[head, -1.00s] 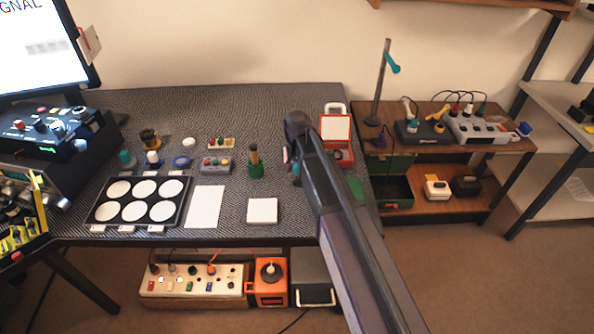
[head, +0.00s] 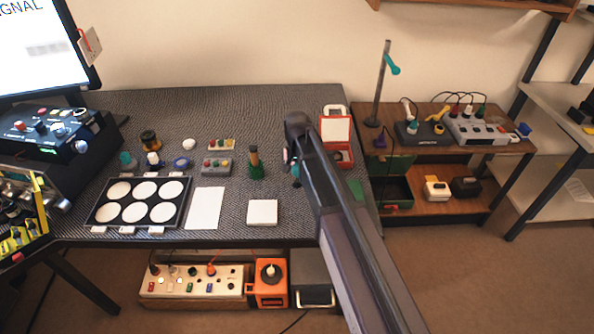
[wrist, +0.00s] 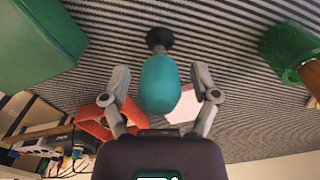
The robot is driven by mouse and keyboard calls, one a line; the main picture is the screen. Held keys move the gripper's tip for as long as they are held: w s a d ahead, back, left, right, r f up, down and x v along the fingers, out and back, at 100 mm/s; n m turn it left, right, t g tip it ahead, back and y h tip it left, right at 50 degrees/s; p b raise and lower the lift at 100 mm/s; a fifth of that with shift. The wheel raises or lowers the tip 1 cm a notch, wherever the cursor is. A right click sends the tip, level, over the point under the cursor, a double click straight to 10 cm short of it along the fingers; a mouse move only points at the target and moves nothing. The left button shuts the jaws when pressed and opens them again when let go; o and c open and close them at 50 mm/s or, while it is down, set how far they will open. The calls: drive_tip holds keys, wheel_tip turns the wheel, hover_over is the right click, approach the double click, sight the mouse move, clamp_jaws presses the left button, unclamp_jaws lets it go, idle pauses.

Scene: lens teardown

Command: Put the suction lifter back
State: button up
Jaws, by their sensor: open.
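The suction lifter has a teal bulb (wrist: 160,85) and a black cup (wrist: 160,38). In the wrist view it stands cup-down on the striped dark mat, with the bulb toward the camera. My gripper (wrist: 163,88) is open, with one finger on each side of the bulb and gaps visible on both sides.
A green pot with a wooden-handled tool (head: 256,168) stands left of my gripper; it also shows in the wrist view (wrist: 285,45). An open red case (head: 344,157) is behind to the right. A white pad (head: 262,211) and white sheet (head: 205,207) lie in front left.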

drive_tip(key=shift+r+p, duration=5.6)
drive_tip(key=shift+r, duration=0.25)
drive_tip(key=s+d+n, duration=0.3)
drive_tip(key=s+d, duration=1.2)
drive_tip(key=s, duration=0.2)
drive_tip(key=shift+n, duration=0.3)
